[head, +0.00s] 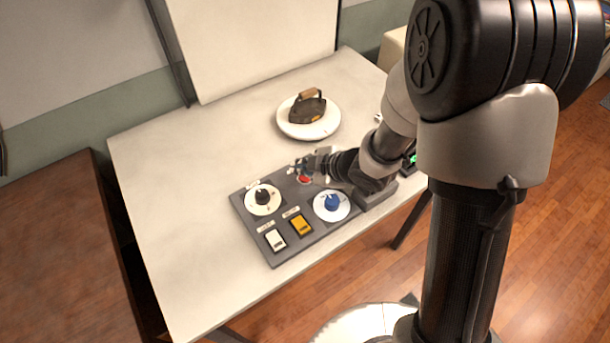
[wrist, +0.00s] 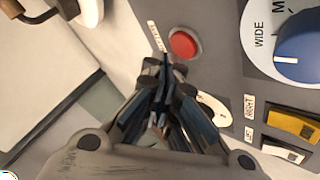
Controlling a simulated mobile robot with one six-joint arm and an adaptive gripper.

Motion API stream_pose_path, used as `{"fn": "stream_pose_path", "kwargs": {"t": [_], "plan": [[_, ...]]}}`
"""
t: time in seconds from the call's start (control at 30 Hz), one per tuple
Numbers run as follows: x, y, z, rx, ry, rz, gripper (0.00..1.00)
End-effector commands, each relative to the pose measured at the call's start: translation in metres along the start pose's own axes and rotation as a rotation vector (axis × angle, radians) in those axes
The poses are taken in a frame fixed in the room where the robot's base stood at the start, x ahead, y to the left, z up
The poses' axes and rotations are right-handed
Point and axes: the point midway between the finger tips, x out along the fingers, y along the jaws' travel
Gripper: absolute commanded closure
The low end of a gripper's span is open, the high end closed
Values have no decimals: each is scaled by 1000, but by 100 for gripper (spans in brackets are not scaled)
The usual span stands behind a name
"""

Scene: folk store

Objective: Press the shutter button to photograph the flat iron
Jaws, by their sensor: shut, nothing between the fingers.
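The dark flat iron (head: 308,107) with a brown handle rests on a round white stand (head: 286,126) on the table. A grey control panel (head: 279,252) lies nearer the front. Its round red button (head: 304,179) also shows in the wrist view (wrist: 184,43), in a pale ring. I take it for the shutter button; its label is too small to read. My gripper (head: 296,171) is shut and empty, over the panel. In the wrist view its fingertips (wrist: 163,66) appear just beside the red button. I cannot tell their height above the panel.
The panel also holds a black knob (head: 263,196), a blue knob (head: 332,203), a white switch (head: 275,240) and a yellow switch (head: 301,225), close to my gripper. A pale backdrop (head: 255,45) stands behind the iron. The table's left part (head: 165,180) is clear.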

Motion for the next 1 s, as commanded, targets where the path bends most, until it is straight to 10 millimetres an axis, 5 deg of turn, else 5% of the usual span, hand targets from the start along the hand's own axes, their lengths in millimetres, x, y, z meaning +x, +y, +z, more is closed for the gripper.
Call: {"fn": "stream_pose_path", "kwargs": {"t": [1.0], "plan": [[9,-11,8,12,-5,-10,100]]}}
